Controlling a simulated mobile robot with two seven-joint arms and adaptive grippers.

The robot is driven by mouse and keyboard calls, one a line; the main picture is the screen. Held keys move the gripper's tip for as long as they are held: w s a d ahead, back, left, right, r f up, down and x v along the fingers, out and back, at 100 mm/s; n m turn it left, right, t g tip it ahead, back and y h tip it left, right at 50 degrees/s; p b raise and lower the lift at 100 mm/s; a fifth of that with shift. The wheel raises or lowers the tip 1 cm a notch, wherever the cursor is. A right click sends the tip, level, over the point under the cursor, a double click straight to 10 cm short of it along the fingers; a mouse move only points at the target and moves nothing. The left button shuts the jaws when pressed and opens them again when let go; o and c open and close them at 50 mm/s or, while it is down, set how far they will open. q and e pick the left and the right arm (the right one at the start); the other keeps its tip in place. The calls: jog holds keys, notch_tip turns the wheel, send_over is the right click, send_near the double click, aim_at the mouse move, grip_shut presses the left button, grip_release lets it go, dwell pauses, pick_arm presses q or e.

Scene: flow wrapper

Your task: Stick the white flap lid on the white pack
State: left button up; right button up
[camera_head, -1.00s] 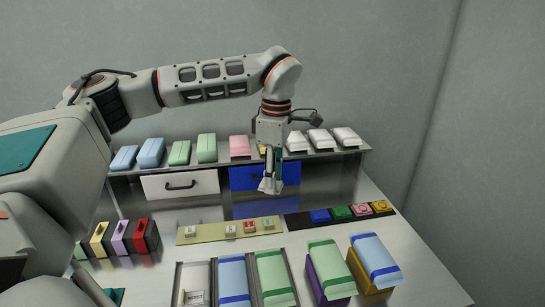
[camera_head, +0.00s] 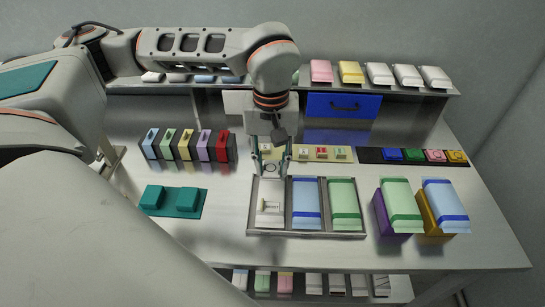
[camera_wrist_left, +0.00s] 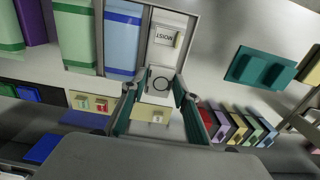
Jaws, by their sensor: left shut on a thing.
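My left gripper (camera_head: 270,170) points down at the back end of the tray's left compartment. The white pack (camera_head: 270,216) lies in the left compartment of the metal tray (camera_head: 310,234), with a small printed label on top. The pack also shows in the left wrist view (camera_wrist_left: 160,58), just beyond the lid. I cannot tell whether lid and pack touch. My right gripper is not in view.
Blue (camera_head: 306,203) and green (camera_head: 344,204) packs fill the tray's other compartments. A teal holder (camera_head: 172,202) lies to the left, coloured blocks (camera_head: 186,146) behind it. Packs on purple and yellow blocks stand right of the tray. A strip of small lids (camera_head: 322,153) lies behind.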

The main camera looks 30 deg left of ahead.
aim_at(272, 188)
pick_arm(q)
jog(key=shift+f+b, duration=1.3)
jog(key=shift+f, duration=1.2)
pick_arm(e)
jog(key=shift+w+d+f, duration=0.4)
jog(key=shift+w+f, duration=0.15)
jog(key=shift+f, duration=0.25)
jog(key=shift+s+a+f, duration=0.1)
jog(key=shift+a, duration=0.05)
pick_arm(q)
jog(key=shift+f, duration=0.25)
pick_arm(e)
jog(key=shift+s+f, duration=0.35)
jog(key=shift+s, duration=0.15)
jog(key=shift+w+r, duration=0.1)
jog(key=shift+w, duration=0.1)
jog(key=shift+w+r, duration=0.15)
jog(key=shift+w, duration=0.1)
